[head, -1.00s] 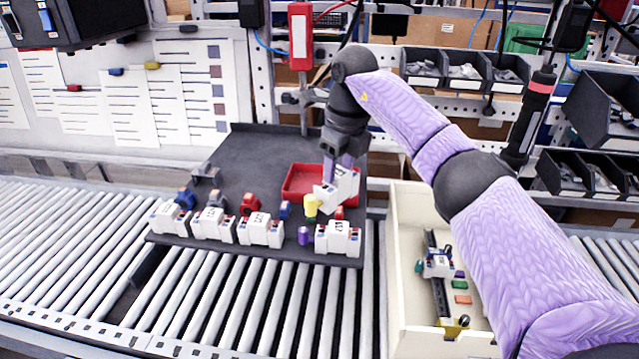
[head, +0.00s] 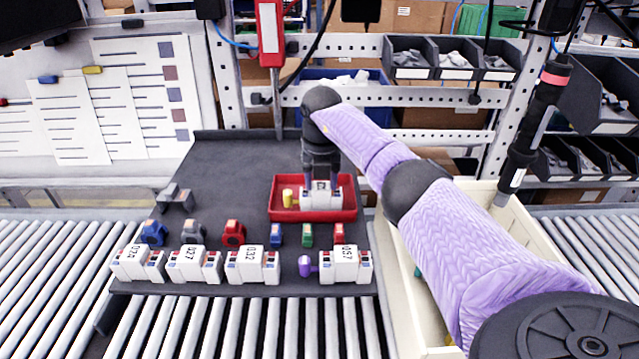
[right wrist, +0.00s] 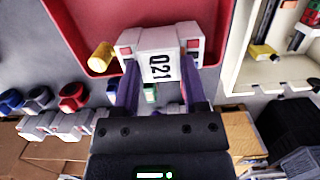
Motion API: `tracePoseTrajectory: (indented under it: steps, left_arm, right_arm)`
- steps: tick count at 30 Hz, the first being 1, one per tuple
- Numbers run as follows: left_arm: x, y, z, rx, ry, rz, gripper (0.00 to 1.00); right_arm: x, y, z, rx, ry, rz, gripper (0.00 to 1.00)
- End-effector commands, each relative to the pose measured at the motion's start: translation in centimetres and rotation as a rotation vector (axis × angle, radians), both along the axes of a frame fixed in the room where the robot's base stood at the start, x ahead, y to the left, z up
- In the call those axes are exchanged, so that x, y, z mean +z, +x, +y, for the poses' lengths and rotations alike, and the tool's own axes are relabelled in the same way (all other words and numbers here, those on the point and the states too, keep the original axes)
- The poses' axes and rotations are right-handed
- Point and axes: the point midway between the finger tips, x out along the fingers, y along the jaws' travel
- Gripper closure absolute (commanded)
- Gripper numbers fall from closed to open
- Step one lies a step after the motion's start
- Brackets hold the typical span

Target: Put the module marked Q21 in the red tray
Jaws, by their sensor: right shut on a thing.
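The module marked Q21 (head: 322,198) is white with small coloured ends, and its label faces up in the right wrist view (right wrist: 158,66). My right gripper (head: 322,184) is shut on it, one finger on each side. It is level within the outline of the red tray (head: 312,216), which also shows in the right wrist view (right wrist: 72,28). I cannot tell whether the module touches the tray floor. A yellow knob (head: 288,198) is at its left side, also over the tray. My left gripper is out of view.
Several white modules (head: 253,266) line the front of the dark board (head: 225,165). Coloured pieces (head: 233,233) stand behind them, and small blocks (head: 307,235) stand just before the tray. A cream bin (head: 482,196) is right of the board, partly behind my arm.

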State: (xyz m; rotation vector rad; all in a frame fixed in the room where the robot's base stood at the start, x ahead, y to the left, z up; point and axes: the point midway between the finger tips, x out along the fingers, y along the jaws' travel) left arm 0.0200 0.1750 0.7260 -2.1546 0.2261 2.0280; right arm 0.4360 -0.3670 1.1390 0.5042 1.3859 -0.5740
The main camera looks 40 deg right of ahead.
Motion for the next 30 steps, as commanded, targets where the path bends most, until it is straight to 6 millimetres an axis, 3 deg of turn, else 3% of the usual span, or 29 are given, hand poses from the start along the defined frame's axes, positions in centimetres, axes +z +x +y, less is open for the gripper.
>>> tracePoseTrajectory:
  steps: [10, 11, 15, 16, 25, 30]
  left_arm:
    - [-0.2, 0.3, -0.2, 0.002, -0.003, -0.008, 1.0]
    - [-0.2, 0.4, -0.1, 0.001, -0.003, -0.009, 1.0]
    - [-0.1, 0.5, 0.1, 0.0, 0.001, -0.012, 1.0]
    - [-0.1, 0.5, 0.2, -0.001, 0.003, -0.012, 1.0]
    - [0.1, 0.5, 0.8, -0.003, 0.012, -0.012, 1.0]
    - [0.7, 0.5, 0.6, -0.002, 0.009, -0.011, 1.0]
  right_arm:
    - [-0.8, 0.0, 0.0, 0.001, 0.0, -0.001, 1.0]
    - [-0.9, 0.0, 0.0, 0.001, -0.001, -0.001, 0.43]
    - [-0.8, 0.0, 0.0, 0.001, 0.0, -0.001, 0.13]
    - [-0.8, 0.0, 0.0, 0.001, 0.0, -0.001, 0.1]
    - [-0.3, 0.0, 0.0, 0.001, 0.001, -0.002, 0.1]
    - [3.7, -0.2, 0.3, 0.003, -0.001, -0.007, 0.1]
